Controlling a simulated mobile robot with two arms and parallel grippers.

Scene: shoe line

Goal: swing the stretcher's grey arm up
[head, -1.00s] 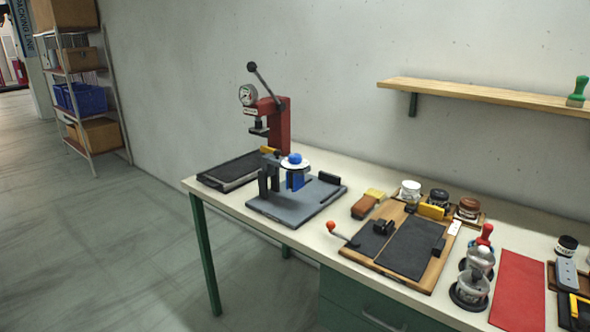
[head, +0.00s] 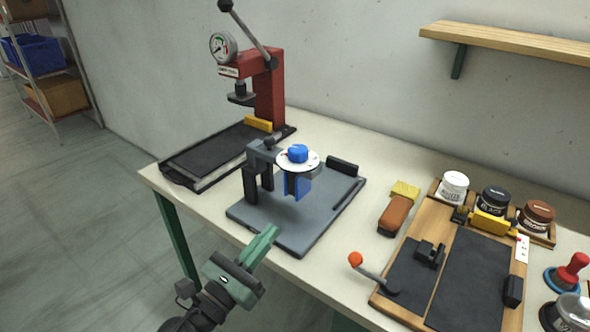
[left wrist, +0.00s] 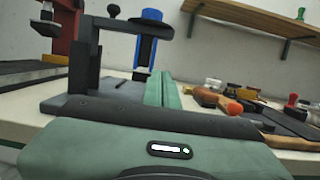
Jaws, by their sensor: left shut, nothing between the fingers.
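The stretcher stands on the table, with a grey base plate (head: 275,218), dark upright posts (head: 250,184) and a white dial with a blue knob (head: 298,154). Its grey arm (head: 262,153) lies level from the posts toward the dial, with a small black ball on top. In the left wrist view the grey arm (left wrist: 132,27) crosses level above the base, beside a blue cylinder (left wrist: 147,45). My left gripper (head: 270,235) is shut and empty at the plate's front edge, below and in front of the arm. Its closed green fingers (left wrist: 163,88) point toward the stretcher. My right gripper is out of view.
A red press (head: 268,88) with a gauge stands behind left. A wooden board (head: 440,215) with an orange-tipped lever (head: 355,259) is at the right, near a brown brush (head: 396,212) and several jars. A wall shelf (head: 510,45) is above.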

